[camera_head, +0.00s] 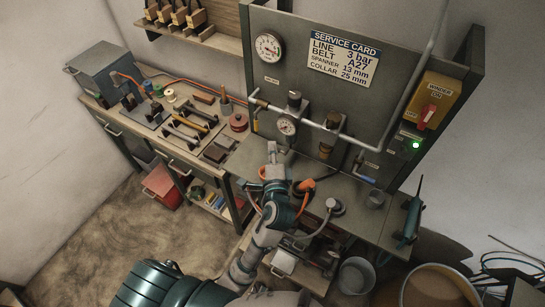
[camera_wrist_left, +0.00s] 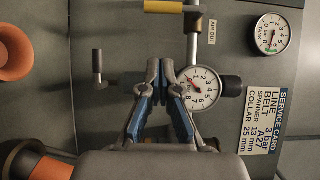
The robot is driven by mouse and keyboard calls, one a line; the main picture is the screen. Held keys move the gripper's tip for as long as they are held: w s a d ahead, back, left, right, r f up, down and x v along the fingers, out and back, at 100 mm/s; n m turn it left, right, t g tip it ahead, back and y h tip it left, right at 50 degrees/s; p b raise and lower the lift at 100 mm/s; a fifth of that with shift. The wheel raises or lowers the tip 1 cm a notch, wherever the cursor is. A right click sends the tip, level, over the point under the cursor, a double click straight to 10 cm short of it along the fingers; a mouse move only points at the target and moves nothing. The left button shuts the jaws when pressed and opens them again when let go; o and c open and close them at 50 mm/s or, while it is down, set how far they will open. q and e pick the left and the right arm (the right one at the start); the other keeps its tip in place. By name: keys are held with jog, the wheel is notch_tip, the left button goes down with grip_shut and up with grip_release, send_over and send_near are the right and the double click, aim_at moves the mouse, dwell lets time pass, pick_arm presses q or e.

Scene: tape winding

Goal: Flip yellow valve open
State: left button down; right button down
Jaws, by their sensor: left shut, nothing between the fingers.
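The yellow valve handle (camera_head: 256,121) is at the left end of the pipe on the grey panel. In the left wrist view, its yellow handle (camera_wrist_left: 163,6) shows at the top edge, set crosswise to the pipe and partly cut off. My left gripper (camera_head: 272,149) is in front of the panel, below the small gauge (camera_head: 286,125) and to the right of and below the yellow handle. In the left wrist view, its fingers (camera_wrist_left: 160,68) are together and empty, apart from the handle. My right gripper is not in view.
An orange cup-like part (camera_head: 267,173) stands close to my left gripper. A workbench with tools (camera_head: 187,127) is at left. A yellow switch box (camera_head: 430,100) with a red knob is at right.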

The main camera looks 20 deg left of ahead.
pick_arm(q)
jog(key=w+a+p, duration=0.1)
jog(key=w+a, duration=0.3)
jog(key=a, duration=0.1)
jog(key=shift+w+a, duration=0.3)
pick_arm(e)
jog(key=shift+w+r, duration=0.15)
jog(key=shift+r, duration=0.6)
pick_arm(q)
jog(key=shift+f, duration=0.1)
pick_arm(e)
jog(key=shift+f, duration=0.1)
